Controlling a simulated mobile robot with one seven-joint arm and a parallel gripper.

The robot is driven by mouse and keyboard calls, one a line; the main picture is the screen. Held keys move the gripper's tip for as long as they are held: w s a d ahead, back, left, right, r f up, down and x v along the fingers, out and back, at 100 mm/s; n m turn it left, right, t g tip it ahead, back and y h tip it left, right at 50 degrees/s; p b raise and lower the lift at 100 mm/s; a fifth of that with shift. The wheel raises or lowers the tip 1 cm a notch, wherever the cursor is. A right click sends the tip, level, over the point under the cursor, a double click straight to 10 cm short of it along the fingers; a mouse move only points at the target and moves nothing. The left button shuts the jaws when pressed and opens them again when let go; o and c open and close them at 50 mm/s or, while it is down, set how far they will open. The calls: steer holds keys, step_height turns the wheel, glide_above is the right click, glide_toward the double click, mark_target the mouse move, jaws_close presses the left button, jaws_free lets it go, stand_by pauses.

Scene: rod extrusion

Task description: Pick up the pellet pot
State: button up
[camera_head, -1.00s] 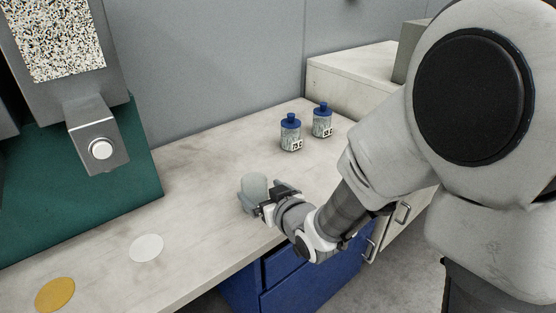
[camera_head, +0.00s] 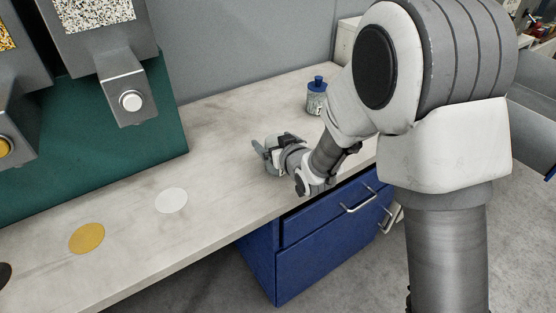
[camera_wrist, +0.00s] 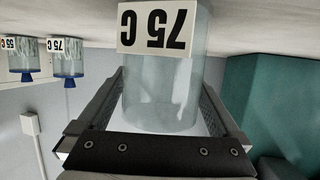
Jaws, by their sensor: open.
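The pellet pot (camera_wrist: 160,95) is a clear, pale cylinder with a white "75 C" label, upside down in the wrist view. It stands on the pale bench top, between the two fingers of my gripper (camera_wrist: 162,85). The fingers are open, one on each side; I cannot tell whether either touches it. In the head view my gripper (camera_head: 264,152) is low over the bench near its front edge, and the pot (camera_head: 271,142) is mostly hidden by the hand.
A blue-capped bottle (camera_head: 316,97) stands behind my arm; two such bottles (camera_wrist: 68,58) show in the wrist view. Grey dispensers (camera_head: 125,85) on a green panel (camera_head: 150,140) stand at left. White (camera_head: 171,200) and yellow (camera_head: 87,238) discs mark the bench, which is clear around them.

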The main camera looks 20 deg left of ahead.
steer(key=c, duration=1.5)
